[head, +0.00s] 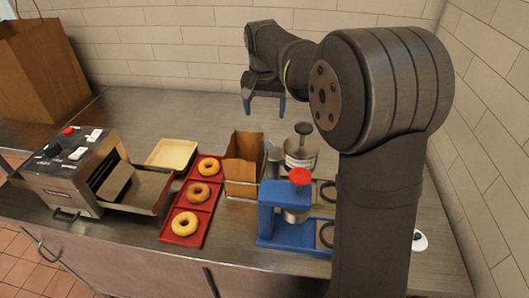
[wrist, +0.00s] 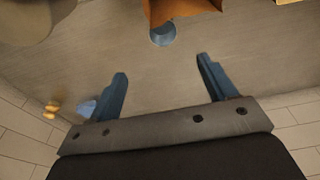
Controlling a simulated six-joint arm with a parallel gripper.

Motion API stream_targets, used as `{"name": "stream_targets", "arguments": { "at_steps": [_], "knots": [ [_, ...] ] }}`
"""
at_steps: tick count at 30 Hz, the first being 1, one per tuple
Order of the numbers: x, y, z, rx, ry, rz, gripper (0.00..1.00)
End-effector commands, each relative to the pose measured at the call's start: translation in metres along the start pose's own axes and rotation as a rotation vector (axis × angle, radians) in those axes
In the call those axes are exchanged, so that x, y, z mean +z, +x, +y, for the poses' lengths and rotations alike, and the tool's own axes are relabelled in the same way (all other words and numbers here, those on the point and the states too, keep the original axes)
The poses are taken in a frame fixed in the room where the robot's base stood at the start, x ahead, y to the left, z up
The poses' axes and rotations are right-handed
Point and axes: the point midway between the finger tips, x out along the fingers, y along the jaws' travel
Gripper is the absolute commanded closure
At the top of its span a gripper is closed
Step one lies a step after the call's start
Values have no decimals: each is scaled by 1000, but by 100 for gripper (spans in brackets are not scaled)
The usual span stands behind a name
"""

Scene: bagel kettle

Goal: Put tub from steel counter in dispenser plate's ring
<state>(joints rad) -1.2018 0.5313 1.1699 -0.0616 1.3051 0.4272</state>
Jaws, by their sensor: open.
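My gripper (head: 264,107) is open and empty, raised above the back of the steel counter (head: 150,112). Its two blue fingers also show spread apart in the wrist view (wrist: 163,90). A small blue-grey round tub (wrist: 163,34) stands on the counter beside the paper bag, ahead of the fingertips and apart from them. In the head view the tub (head: 275,154) is partly hidden behind the bag. The blue dispenser (head: 268,214) has a red knob.
A steel pot (head: 302,160) with a black knob stands behind the dispenser. The paper bag (head: 243,160) sits in a wire holder. Left are a red bagel tray (head: 171,224), a cream tray (head: 171,153) and a toaster (head: 75,172).

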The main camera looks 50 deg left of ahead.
Motion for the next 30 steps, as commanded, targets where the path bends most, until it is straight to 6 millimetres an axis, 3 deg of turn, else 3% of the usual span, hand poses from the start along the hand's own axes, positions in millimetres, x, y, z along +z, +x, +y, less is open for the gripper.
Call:
{"name": "stream_targets", "arguments": {
  "at_steps": [15,26,30],
  "knots": [
    [1,99,0,2,1,-2,23],
    [-1,126,-1,1,1,1,23],
    [-3,145,-4,1,1,-1,23]
  ]
}}
